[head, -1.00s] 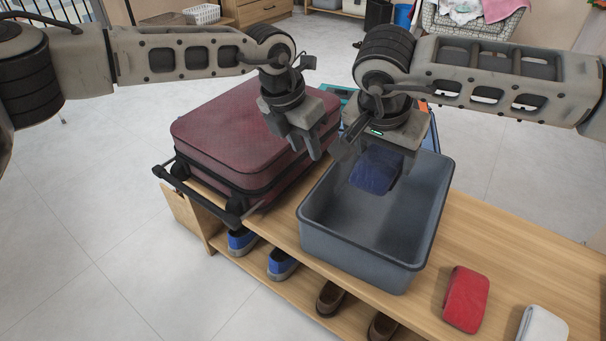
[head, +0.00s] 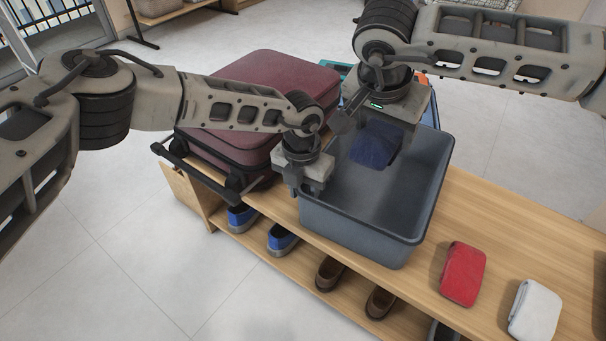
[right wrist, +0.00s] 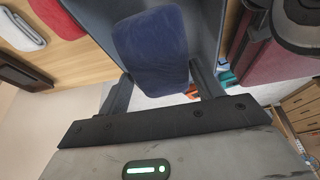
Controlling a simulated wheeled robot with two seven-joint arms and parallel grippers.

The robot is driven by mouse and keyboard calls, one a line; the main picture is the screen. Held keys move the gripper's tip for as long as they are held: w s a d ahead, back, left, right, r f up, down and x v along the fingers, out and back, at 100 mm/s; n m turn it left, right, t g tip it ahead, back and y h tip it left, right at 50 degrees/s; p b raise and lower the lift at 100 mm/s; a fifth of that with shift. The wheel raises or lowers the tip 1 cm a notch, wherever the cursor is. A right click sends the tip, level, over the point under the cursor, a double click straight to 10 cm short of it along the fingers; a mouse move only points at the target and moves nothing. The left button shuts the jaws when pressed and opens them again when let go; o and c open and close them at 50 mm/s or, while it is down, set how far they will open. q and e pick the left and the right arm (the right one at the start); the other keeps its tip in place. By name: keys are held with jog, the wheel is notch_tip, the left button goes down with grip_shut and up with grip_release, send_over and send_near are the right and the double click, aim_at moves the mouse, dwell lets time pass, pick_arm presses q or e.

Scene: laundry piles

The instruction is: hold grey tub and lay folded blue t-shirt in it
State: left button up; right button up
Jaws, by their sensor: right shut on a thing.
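The grey tub (head: 360,236) stands on the wooden bench, open side up. My right gripper (head: 385,140) is over the back of the tub and shut on the folded blue t-shirt (head: 374,147), which hangs inside the tub's opening. In the right wrist view the t-shirt (right wrist: 150,50) sits between the two fingers. My left gripper (head: 305,188) points down at the tub's left rim, touching or very close to it. Its finger gap is not clear, so I cannot tell whether it grips the wall.
A dark red suitcase (head: 235,145) lies left of the tub on the bench (head: 500,215). A red folded cloth (head: 463,273) and a white folded cloth (head: 535,310) lie to the right. Blue shoes (head: 282,240) and brown shoes (head: 329,273) stand on the lower shelf.

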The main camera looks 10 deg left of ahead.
pick_arm(q)
jog(key=shift+f, duration=0.55)
grip_shut()
